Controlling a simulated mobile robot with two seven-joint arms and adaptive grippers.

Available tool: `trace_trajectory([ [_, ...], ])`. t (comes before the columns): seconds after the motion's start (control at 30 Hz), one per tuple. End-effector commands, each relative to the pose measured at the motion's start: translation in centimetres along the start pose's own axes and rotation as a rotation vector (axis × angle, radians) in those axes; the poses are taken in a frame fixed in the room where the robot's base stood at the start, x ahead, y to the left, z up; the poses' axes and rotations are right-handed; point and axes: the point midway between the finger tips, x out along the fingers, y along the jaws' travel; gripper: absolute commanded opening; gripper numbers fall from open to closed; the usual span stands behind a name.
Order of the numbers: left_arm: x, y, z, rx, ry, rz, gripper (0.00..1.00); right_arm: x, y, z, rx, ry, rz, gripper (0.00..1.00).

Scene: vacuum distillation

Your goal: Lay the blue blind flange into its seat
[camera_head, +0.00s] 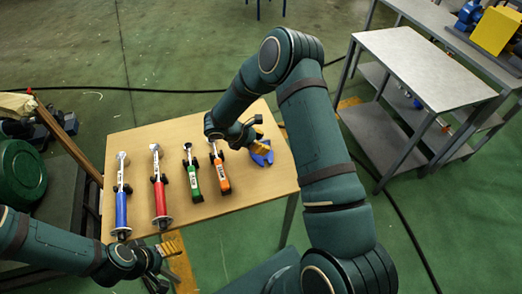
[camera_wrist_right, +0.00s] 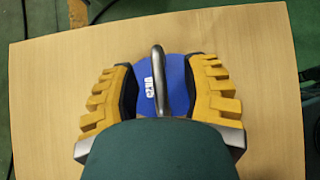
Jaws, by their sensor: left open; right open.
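The blue blind flange (camera_wrist_right: 176,84) lies on the wooden table. It is a blue disc with a white label and a dark loop handle (camera_wrist_right: 158,80) standing up from it. In the head view the flange (camera_head: 262,158) is near the table's right end, partly hidden by my right gripper (camera_head: 257,141). In the right wrist view my right gripper (camera_wrist_right: 158,92) is open, with one yellow finger on each side of the flange. Whether the fingers touch it I cannot tell. My left gripper (camera_head: 166,264) is open and empty at the table's front edge. I cannot make out the flange's seat.
On the table (camera_head: 144,138) lie a blue tool (camera_head: 121,205), a red tool (camera_head: 159,190), a green tool (camera_head: 192,173) and an orange tool (camera_head: 219,172), left of the flange. A grey metal bench (camera_head: 420,65) stands at right. A dark cable crosses the floor.

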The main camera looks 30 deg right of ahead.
Motion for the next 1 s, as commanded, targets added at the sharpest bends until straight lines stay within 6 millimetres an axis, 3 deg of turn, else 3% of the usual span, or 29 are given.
trace_trajectory([
  [0.03,0.0,0.0,0.0,0.0,0.0,0.0,0.64,0.0,0.0,0.0,0.0,0.0,0.0,0.38],
  [0.13,0.0,0.0,0.0,0.0,0.0,0.0,0.64,0.0,0.0,0.0,0.0,0.0,0.0,0.03],
  [0.17,0.0,0.0,0.0,0.0,0.0,0.0,0.64,0.0,0.0,0.0,0.0,0.0,0.0,0.0],
  [0.67,0.0,0.0,0.0,0.0,0.001,0.0,0.64,-0.1,0.0,0.2,0.002,-0.002,0.0,0.0],
  [1.0,-0.8,0.3,-0.3,-0.002,0.007,-0.001,0.64,-3.8,0.1,3.9,0.003,-0.002,0.003,0.0],
])
